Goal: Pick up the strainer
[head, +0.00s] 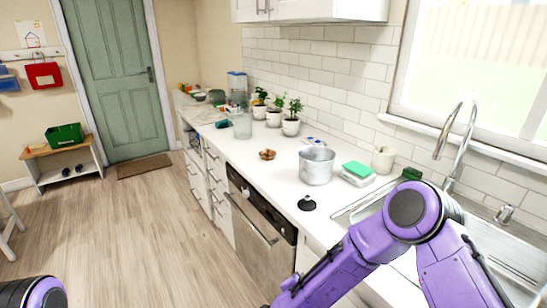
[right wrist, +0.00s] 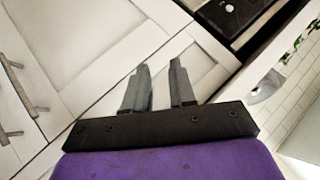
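A small black round object with a knob (head: 307,204) lies on the white counter near its front edge, left of the sink; it may be the strainer, but it is too small to be sure. My right arm crosses the lower right of the head view, and its gripper is below the frame. In the right wrist view my right gripper (right wrist: 160,68) has its two fingers apart with nothing between them, in front of white cabinet fronts. Only a purple part of my left arm shows at the lower left of the head view; its gripper is out of view.
A metal pot (head: 317,166), a brown bowl (head: 267,155) and a green sponge (head: 357,169) stand on the counter (head: 260,176). The sink (head: 500,250) and tall faucet (head: 455,140) are at right. The dishwasher (head: 256,232) is below the counter.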

